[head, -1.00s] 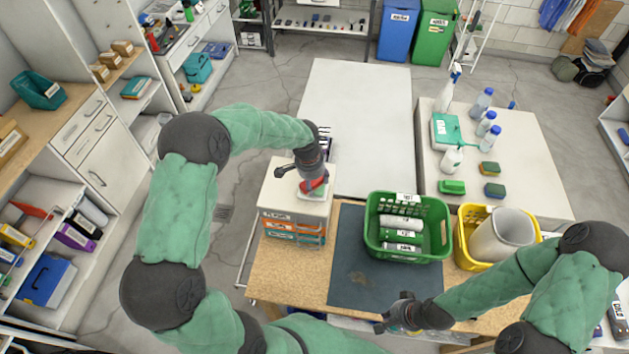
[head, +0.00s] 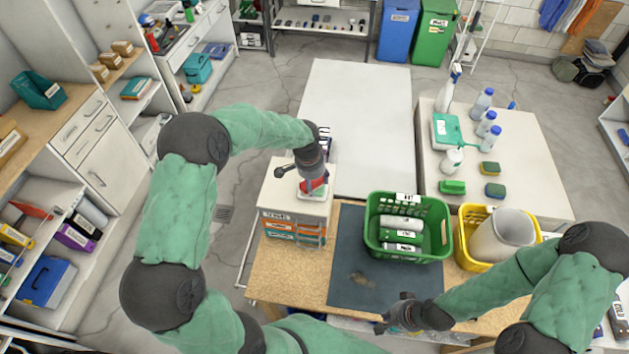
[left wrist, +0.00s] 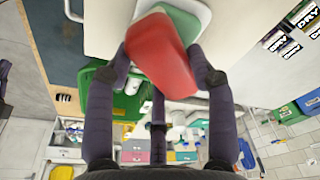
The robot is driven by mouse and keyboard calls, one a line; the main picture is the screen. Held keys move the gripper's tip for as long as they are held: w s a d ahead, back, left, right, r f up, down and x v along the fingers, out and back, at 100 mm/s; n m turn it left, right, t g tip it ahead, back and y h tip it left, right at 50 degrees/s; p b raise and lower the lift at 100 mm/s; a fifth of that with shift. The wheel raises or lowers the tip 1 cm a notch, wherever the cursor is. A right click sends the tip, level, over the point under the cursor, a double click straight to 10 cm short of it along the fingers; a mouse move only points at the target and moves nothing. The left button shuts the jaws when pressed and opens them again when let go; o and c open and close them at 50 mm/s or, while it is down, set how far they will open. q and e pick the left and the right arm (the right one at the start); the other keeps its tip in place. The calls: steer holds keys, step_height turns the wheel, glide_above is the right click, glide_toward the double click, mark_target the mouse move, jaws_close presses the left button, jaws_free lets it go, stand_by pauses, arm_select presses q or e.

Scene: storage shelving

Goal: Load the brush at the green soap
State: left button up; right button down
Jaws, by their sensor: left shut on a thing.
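My left gripper (left wrist: 162,68) is shut on a red brush (left wrist: 160,55), with a finger on each side of it. In the left wrist view the green soap (left wrist: 186,22) shows just beyond the brush, in a white dish (left wrist: 205,14). The brush overlaps the soap, and I cannot tell whether they touch. In the head view the red brush (head: 314,186) is right over the white dish (head: 311,196), which stands on a small white-topped drawer unit. My right gripper (head: 390,314) appears open and empty over the front edge of the dark mat.
Bottles and sponges stand on the right table (head: 530,185).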

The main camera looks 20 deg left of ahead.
mark_target(314, 182)
steer(key=shift+r, duration=0.1)
